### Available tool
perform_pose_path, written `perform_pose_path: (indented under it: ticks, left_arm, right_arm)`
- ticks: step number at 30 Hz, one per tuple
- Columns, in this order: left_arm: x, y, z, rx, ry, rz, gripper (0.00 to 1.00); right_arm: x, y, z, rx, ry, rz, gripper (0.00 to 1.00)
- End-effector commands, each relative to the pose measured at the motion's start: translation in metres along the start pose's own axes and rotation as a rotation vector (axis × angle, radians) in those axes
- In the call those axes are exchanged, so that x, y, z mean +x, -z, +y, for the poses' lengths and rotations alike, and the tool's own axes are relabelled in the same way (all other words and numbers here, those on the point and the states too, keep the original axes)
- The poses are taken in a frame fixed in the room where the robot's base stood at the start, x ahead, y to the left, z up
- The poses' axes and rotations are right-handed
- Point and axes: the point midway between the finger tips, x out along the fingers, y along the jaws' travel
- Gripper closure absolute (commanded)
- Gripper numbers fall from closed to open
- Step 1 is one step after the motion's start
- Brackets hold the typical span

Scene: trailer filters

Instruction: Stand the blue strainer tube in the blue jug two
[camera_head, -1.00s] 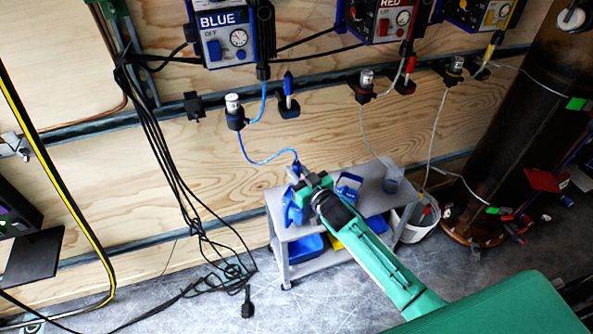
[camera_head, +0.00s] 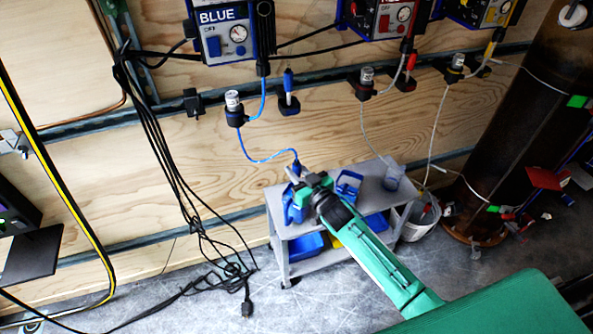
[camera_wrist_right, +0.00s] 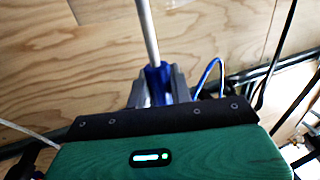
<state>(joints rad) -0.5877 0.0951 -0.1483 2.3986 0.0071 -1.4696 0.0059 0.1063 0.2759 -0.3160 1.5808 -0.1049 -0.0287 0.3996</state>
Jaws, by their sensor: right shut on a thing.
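My right gripper (camera_head: 297,178) is shut on the blue strainer tube at the left end of the cart top. In the right wrist view the tube's blue part (camera_wrist_right: 157,84) sits between the fingers, and a thin grey shaft (camera_wrist_right: 147,30) runs up out of the picture. A blue hose is joined at the blue end (camera_head: 296,166) in the head view. One blue jug (camera_head: 291,210) stands just below the gripper, partly hidden by it. Another blue container (camera_head: 348,183) stands to the right. I cannot tell which is jug two, or whether the tube touches a jug. My left gripper is not in view.
The grey cart (camera_head: 377,200) also carries a clear cup (camera_head: 393,177), with blue bins (camera_head: 305,247) on its lower shelf. A white bucket (camera_head: 417,217) stands at its right. The blue hose (camera_head: 262,160) runs to the wall fitting. Black cables hang at the left.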

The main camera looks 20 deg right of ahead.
Motion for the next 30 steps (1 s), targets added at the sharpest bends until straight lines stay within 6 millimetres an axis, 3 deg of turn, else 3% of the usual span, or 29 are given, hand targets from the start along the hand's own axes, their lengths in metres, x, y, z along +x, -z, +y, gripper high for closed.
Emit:
perform_pose_path:
  ticks: [14, 15, 18, 30]
  left_arm:
    - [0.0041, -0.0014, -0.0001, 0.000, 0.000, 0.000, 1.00]
    - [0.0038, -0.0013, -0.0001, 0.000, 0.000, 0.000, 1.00]
    - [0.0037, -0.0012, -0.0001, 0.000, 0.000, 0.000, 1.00]
    - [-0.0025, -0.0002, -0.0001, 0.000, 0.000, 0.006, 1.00]
  right_arm:
    - [0.0001, -0.0071, -0.0001, 0.000, 0.000, 0.001, 1.00]
    - [0.0001, -0.0068, 0.0000, 0.000, 0.000, 0.001, 0.75]
    - [0.0001, -0.0067, 0.0000, 0.000, 0.000, 0.001, 0.55]
    - [-0.0001, -0.0074, 0.0000, 0.000, 0.000, -0.001, 0.53]
